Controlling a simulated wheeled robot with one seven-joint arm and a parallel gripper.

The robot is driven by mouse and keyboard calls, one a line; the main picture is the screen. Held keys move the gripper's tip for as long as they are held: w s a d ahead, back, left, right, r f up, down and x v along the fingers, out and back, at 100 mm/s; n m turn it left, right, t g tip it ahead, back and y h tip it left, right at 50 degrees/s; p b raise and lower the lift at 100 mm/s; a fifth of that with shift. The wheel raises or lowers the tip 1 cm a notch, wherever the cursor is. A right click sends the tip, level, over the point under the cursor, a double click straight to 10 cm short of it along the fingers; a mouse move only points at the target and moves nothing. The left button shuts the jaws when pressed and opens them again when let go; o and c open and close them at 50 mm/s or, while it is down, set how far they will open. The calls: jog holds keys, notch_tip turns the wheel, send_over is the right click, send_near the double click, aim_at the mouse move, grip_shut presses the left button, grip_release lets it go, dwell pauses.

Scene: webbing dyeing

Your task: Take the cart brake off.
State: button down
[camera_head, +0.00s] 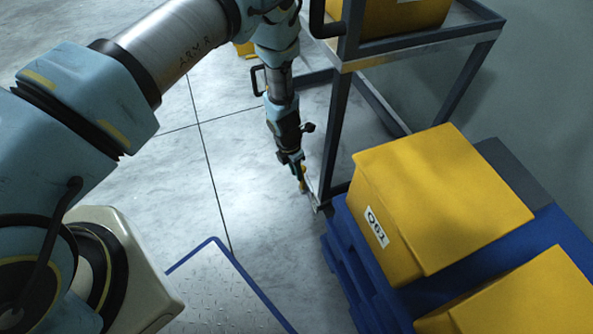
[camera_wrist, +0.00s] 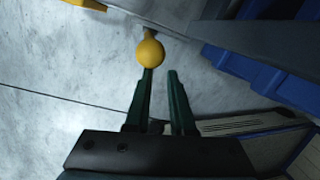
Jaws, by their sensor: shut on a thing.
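The cart (camera_head: 329,130) is a dark grey metal frame with shelves; its near lower corner is in the head view. Its brake has a round yellow knob (camera_wrist: 151,53), which also shows small and low by the cart's foot in the head view (camera_head: 303,185). My gripper (camera_head: 300,176) reaches down beside that foot. In the wrist view, my gripper's green fingers (camera_wrist: 160,72) are a little apart, with the knob at their tips, nearest the left finger. The gripper is shut on the knob. The brake's lower part and the exact contact are hard to see.
A blue pallet (camera_head: 350,255) with yellow boxes (camera_head: 450,200) stands close right of the cart's foot. A yellow crate (camera_head: 385,18) is on the cart's shelf. A blue-edged plate (camera_head: 225,295) lies at the front. Grey floor (camera_head: 235,170) is clear to the left.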

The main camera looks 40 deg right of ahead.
jog(key=shift+s+d+r, duration=0.2)
jog(key=shift+s+d, duration=0.15)
jog(key=shift+d, duration=0.2)
jog(key=shift+s+d+r, duration=0.15)
jog(key=shift+s+d, duration=0.15)
jog(key=shift+d, duration=0.2)
notch_tip(320, 180, up, 10)
jog(key=w+a+p, duration=0.1)
jog(key=w+a, duration=0.1)
jog(key=a, duration=0.1)
jog(key=shift+w+p, duration=0.3)
